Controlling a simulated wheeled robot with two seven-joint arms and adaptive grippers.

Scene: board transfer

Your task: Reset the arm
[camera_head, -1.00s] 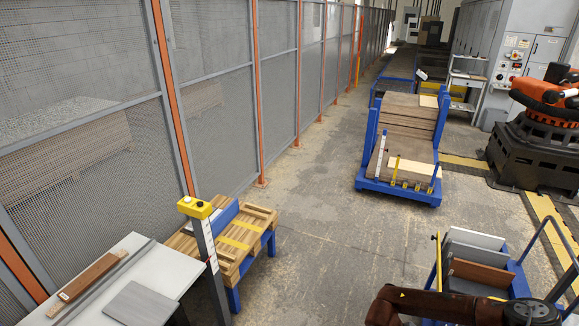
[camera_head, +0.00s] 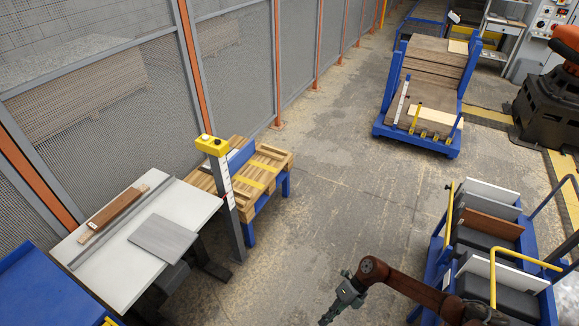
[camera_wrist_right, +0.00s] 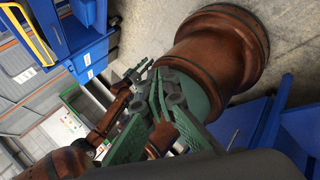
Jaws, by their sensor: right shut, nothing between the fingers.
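The left arm does not show in the head view.
A white table (camera_head: 118,270) at left bears a brown board (camera_head: 113,213) and a grey board (camera_head: 164,237). A yellow-topped post (camera_head: 212,146) and pallet (camera_head: 275,158) stand behind it. Blue carts with boards (camera_head: 492,228) stand at right. Mid-floor is clear.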

